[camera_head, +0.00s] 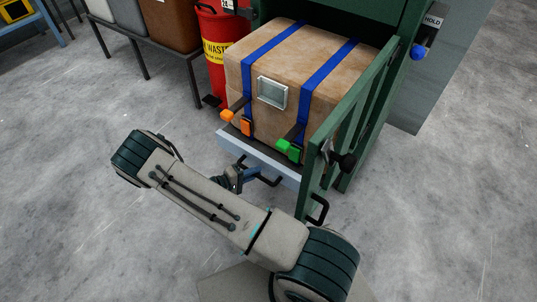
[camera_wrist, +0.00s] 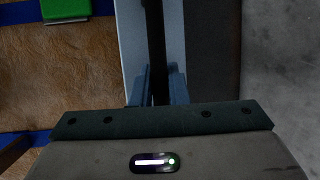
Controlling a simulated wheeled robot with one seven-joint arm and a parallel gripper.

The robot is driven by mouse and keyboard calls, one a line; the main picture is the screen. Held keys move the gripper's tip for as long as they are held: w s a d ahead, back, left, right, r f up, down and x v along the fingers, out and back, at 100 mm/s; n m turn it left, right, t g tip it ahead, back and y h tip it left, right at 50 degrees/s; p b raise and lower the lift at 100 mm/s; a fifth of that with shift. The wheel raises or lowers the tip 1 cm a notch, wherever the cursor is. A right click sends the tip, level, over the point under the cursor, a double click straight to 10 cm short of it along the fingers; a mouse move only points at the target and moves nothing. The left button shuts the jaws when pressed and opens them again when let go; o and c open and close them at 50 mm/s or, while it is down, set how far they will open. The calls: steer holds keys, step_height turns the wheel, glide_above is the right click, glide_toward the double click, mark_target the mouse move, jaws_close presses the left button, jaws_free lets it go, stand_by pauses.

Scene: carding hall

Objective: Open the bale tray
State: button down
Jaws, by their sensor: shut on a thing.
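The bale tray (camera_head: 230,141) is a pale grey drawer at the bottom of a green cabinet, part-way out, with a strapped brown bale (camera_head: 285,75) on it. A black bar handle (camera_head: 268,181) is on its front. My gripper (camera_head: 250,174) is at this handle, partly hidden by my arm. In the wrist view, the two blue-grey fingers of my gripper (camera_wrist: 158,90) close around the dark handle bar (camera_wrist: 154,40), beside the pale tray front (camera_wrist: 133,45). The bale's brown side (camera_wrist: 70,90) shows at left.
A green cabinet door (camera_head: 340,125) stands open to the right of the tray. Orange (camera_head: 229,115) and green (camera_head: 290,148) buckles hang at the bale's front. A red waste bin (camera_head: 215,55) stands left of the cabinet. The grey floor in front is clear.

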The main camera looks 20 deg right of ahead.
steer(key=s+a, duration=0.4)
steer(key=a, duration=0.2)
steer(key=shift+a, duration=0.4)
steer(key=shift+w, duration=0.1)
steer(key=c, duration=1.4)
jaws_free()
steer(key=p+v, duration=0.1)
steer(key=v, duration=1.2)
steer(key=shift+a+p, duration=0.35)
steer(key=shift+p, duration=0.05)
steer(key=shift+r, duration=0.1)
